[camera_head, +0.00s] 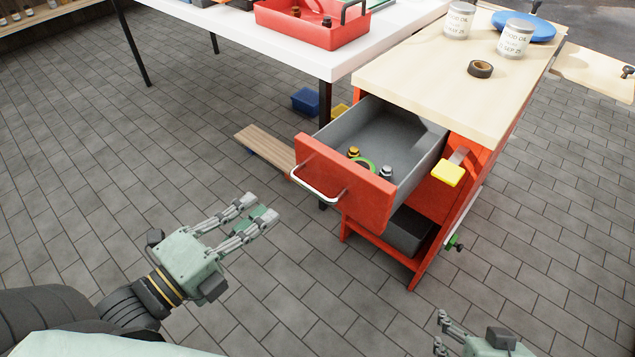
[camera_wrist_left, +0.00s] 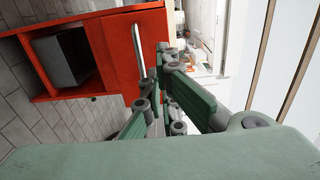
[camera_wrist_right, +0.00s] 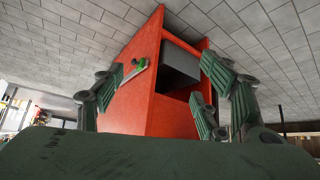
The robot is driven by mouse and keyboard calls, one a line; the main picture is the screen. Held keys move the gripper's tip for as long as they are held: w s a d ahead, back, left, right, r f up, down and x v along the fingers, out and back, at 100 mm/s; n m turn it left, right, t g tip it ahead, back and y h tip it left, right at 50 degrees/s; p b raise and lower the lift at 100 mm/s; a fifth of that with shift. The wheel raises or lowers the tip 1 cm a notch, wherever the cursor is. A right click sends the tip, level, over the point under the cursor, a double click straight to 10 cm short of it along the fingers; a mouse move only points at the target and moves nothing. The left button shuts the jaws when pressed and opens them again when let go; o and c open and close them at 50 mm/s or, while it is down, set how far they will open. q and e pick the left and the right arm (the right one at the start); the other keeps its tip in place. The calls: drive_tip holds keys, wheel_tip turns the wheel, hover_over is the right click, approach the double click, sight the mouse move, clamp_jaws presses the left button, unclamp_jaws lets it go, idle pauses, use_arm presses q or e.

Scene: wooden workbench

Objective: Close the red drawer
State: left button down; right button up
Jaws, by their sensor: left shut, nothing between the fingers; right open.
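The red drawer (camera_head: 345,187) of the workbench is pulled well out, with a silver bar handle (camera_head: 316,178) on its front. Its grey inside holds several small items, among them a green ring and brass and silver pieces. My left gripper (camera_head: 262,208) is shut and empty, in front and to the left of the drawer front, apart from it. In the left wrist view the red front (camera_wrist_left: 128,50) and handle (camera_wrist_left: 138,52) show beyond the fingers. My right gripper (camera_head: 440,333) is open and empty, low at the bottom right. In the right wrist view the red cabinet side (camera_wrist_right: 150,85) shows between its fingers.
The wooden top (camera_head: 445,75) carries two cans, a blue plate (camera_head: 530,27) and a tape roll (camera_head: 480,69). A grey bin (camera_head: 408,232) sits below the drawer. A white table (camera_head: 345,60) stands behind. Floor in front is clear.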

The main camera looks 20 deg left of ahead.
use_arm(q)
drive_tip(key=b, duration=0.2)
approach(330, 150)
drive_tip(key=w, duration=0.1)
drive_tip(key=w+f, duration=0.1)
drive_tip(key=w, duration=0.1)
drive_tip(key=w+f, duration=0.1)
drive_tip(key=shift+w+d, duration=0.15)
drive_tip(key=shift+w, duration=0.05)
drive_tip(key=shift+w+d, duration=0.2)
drive_tip(key=shift+w, duration=0.2)
use_arm(e)
drive_tip(key=w+a+r+t+y, duration=0.1)
drive_tip(key=w+a+r+t, duration=0.2)
drive_tip(key=w+r+t, duration=0.2)
drive_tip(key=shift+w+r+y, duration=0.3)
drive_tip(key=shift+w+r, duration=0.8)
drive_tip(key=shift+w, duration=0.3)
use_arm(q)
drive_tip(key=shift+w, duration=0.15)
use_arm(e)
drive_tip(key=shift+s+f, duration=0.1)
